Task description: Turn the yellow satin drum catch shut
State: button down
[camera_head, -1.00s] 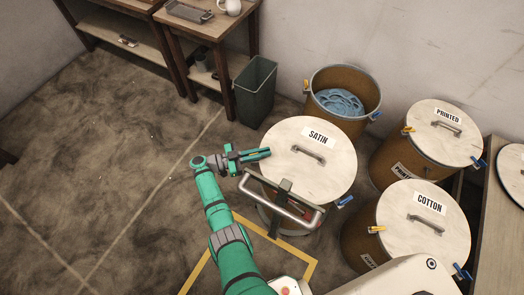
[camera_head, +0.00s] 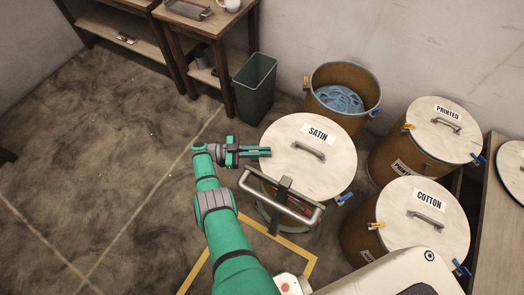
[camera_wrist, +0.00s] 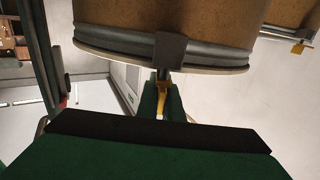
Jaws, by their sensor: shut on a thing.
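The satin drum stands at the centre of the head view with its pale lid (camera_head: 318,170) on, labelled SATIN. Its blue catch (camera_head: 344,199) is on the right-hand rim. My gripper (camera_head: 262,152) is at the left rim of this drum, fingers pointing at it. In the wrist view the yellow catch (camera_wrist: 163,103) shows between my dark green fingers, below a grey bracket (camera_wrist: 170,50) on the drum's metal band. My gripper is shut on the yellow catch. My fingers hide most of the catch in the head view, so its exact angle cannot be told.
A metal handle frame (camera_head: 282,208) stands close in front of the satin drum. The cotton drum (camera_head: 410,235), printed drum (camera_head: 400,160) and an open drum with blue contents (camera_head: 340,100) stand nearby. A green bin (camera_head: 255,87) is behind my gripper. The floor to the left is clear.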

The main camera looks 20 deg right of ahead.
jog(key=shift+d, duration=0.1)
dwell(0.3)
jog(key=c, duration=1.9)
grip_release()
